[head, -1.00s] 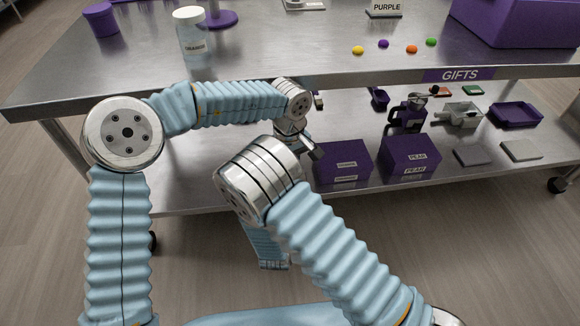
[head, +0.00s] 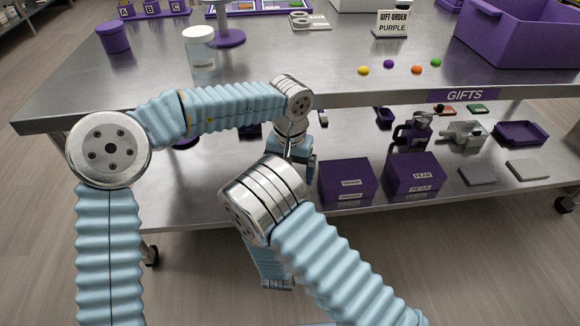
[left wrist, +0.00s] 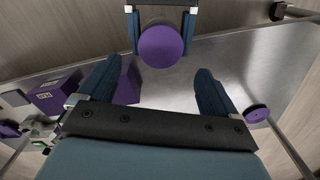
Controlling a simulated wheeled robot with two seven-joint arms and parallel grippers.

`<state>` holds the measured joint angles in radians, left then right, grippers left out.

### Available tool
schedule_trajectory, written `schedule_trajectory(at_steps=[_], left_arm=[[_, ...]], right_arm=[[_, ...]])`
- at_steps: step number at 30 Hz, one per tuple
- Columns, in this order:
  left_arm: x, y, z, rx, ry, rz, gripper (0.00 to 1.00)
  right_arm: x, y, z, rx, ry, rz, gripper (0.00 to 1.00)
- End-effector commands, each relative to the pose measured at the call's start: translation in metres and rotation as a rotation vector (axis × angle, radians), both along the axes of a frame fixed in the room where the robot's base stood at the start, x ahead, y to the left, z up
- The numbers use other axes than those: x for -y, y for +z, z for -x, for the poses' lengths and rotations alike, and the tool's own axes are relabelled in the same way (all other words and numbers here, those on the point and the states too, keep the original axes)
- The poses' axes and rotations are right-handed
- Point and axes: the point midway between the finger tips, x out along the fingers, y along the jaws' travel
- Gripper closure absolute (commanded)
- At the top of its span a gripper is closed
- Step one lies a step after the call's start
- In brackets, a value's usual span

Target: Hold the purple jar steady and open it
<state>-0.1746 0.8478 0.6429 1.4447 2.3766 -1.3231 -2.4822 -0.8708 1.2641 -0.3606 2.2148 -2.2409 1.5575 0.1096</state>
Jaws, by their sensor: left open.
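The purple jar (left wrist: 160,46) shows in the left wrist view as a round purple top, between the two fingers of my right gripper (left wrist: 161,30), which look closed against its sides. My left gripper (left wrist: 158,88) is open and empty, with its fingers spread below the jar in that picture and apart from it. In the head view my left gripper (head: 290,165) hangs in front of the table, its fingertips mostly hidden. My right gripper and the held jar are hidden behind my right arm there.
Purple boxes (head: 346,181) (head: 413,173) sit on the lower shelf. A purple round thing (left wrist: 257,114) lies near the shelf edge. The table's front edge is close to my left arm.

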Motion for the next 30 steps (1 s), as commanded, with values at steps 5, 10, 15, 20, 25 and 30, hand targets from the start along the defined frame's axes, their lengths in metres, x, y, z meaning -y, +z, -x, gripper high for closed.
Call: schedule_trajectory(at_steps=[5, 10, 15, 20, 25, 30], left_arm=[[0.000, -0.031, 0.000, -0.002, 0.001, -0.002, 0.07], [0.000, -0.055, 0.000, -0.001, 0.002, -0.001, 0.07], [0.000, -0.066, 0.000, 0.001, 0.002, 0.000, 0.07], [0.000, -0.068, 0.000, 0.001, 0.003, 0.000, 0.07], [0.000, -0.067, 0.000, 0.001, 0.004, 0.000, 0.20], [0.000, -0.067, 0.000, 0.001, 0.004, 0.001, 0.46]], right_arm=[[0.000, 0.000, 0.000, 0.000, 0.000, 0.000, 1.00], [0.000, 0.000, 0.000, 0.000, 0.000, 0.000, 1.00], [0.000, 0.000, 0.000, 0.000, 0.000, 0.000, 1.00], [0.000, 0.000, 0.000, 0.000, 0.000, 0.000, 1.00], [0.000, 0.000, 0.000, 0.000, 0.000, 0.000, 1.00], [0.000, 0.000, 0.000, 0.000, 0.000, 0.000, 1.00]])
